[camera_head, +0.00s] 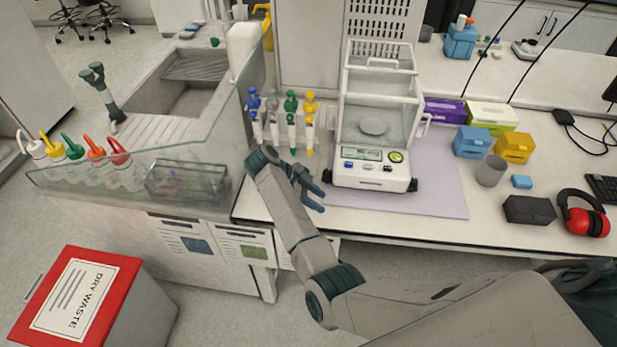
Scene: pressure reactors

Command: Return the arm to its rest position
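My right arm (290,215) comes in from the lower right and reaches forward over the bench's front edge. My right gripper (319,197) is at its far end, just left of the balance's front left corner. Its two fingers look parted, with nothing seen between them. The balance (370,172), white with a clear glass draft shield, stands on a pale mat. The pipettes (291,122) with blue, grey, green and yellow tops hang upright behind the gripper. My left gripper is not in view.
A sink (190,95) with a glass guard and several wash bottles (73,147) lies to the left. A dry waste bin (75,300) stands lower left. Right of the balance are blue (471,141) and yellow (514,147) boxes, a grey cup (490,171) and red earmuffs (584,213).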

